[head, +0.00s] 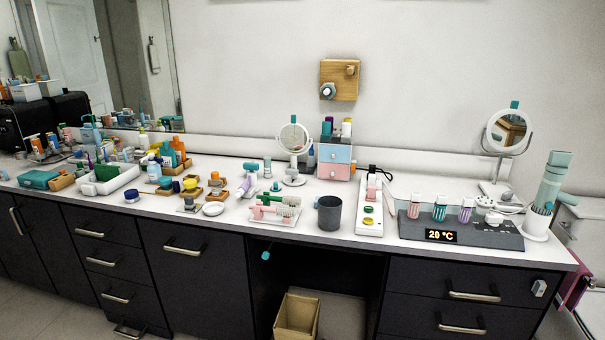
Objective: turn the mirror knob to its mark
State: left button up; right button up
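Two round mirrors on stands are in the head view, and I cannot tell which one carries the knob of the task. The larger mirror (508,131) stands at the right back of the counter, with a small teal piece (514,104) on top of its rim. The smaller mirror (293,139) stands near the middle, also with a small teal piece (293,118) on top. A wooden wall panel (341,80) bears a pale peg and a grey-teal round knob (327,91). No mark can be made out at this size. Neither of my grippers is in view.
The white counter is crowded. A dark cup (330,213), a white power strip (370,208) and a grey station (460,232) reading 20 °C line the front. A teal appliance (553,180) stands in a white holder at far right. A small drawer box (335,161) adjoins the smaller mirror.

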aim_at(292, 171)
jog(key=i+j+z, duration=0.1)
jog(key=z, duration=0.3)
jog(key=i+j+z, duration=0.1)
jog(key=z, duration=0.25)
jog(key=i+j+z, duration=0.1)
jog(key=j+z, duration=0.3)
jog(key=l, duration=0.1)
